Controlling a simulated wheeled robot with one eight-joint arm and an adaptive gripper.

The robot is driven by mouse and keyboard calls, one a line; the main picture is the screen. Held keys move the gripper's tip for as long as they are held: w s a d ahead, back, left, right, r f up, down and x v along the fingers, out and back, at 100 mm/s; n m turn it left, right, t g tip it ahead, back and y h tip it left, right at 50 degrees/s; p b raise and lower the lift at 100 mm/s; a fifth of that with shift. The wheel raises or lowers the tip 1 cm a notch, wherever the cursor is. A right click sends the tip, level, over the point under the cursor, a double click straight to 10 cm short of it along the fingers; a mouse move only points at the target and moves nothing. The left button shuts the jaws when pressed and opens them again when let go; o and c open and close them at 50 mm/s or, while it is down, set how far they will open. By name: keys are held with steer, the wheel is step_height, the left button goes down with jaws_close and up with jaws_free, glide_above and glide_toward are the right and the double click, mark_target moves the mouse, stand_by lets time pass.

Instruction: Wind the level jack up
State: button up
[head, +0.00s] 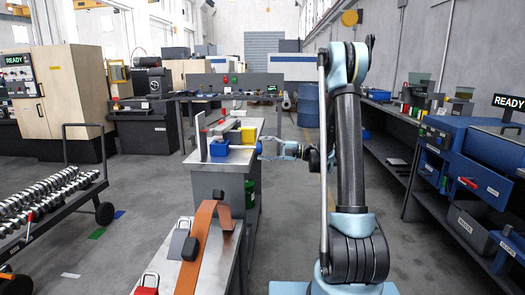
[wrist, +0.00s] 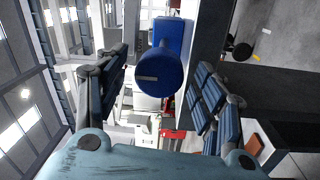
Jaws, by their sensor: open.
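A blue block (head: 219,148), which looks like the level jack, sits on the grey workbench (head: 228,166) in the head view. A blue round knob faces my gripper. In the wrist view the knob (wrist: 160,76) shows end-on as a round face with a pale bar mark, and a blue body (wrist: 168,30) lies behind it. My gripper (wrist: 163,92) is open, with one dark finger on each side of the knob and visible gaps to both. In the head view my gripper (head: 266,149) is level with the block, at its right; contact cannot be told.
A white upright plate (head: 201,143) and a yellow block (head: 248,135) stand by the blue block. A nearer bench holds an orange strap (head: 195,250). A blue drawer cabinet (head: 465,170) stands at the right. Grey floor is clear between bench and right-hand shelves.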

steer(key=shift+s+d, duration=0.1)
steer(key=shift+d, duration=2.3)
steer(key=s+d+m+h, duration=0.2)
steer(key=s+m+h, duration=0.7)
steer(key=s+m, duration=0.85)
steer(key=s+d+f+m+h, duration=0.5)
steer(key=s+d+m, duration=0.3)
steer(key=s, duration=0.3)
steer(key=s+d+f+m+t+h, duration=0.1)
steer(key=s+d+f+m+h, duration=0.3)
steer(key=s+d+f+m, duration=0.3)
steer(key=s+d, duration=0.1)
steer(key=s, duration=0.4)
steer(key=shift+d+m+h, duration=0.35)
steer(key=shift+h, duration=0.05)
steer(key=shift+r, duration=0.1)
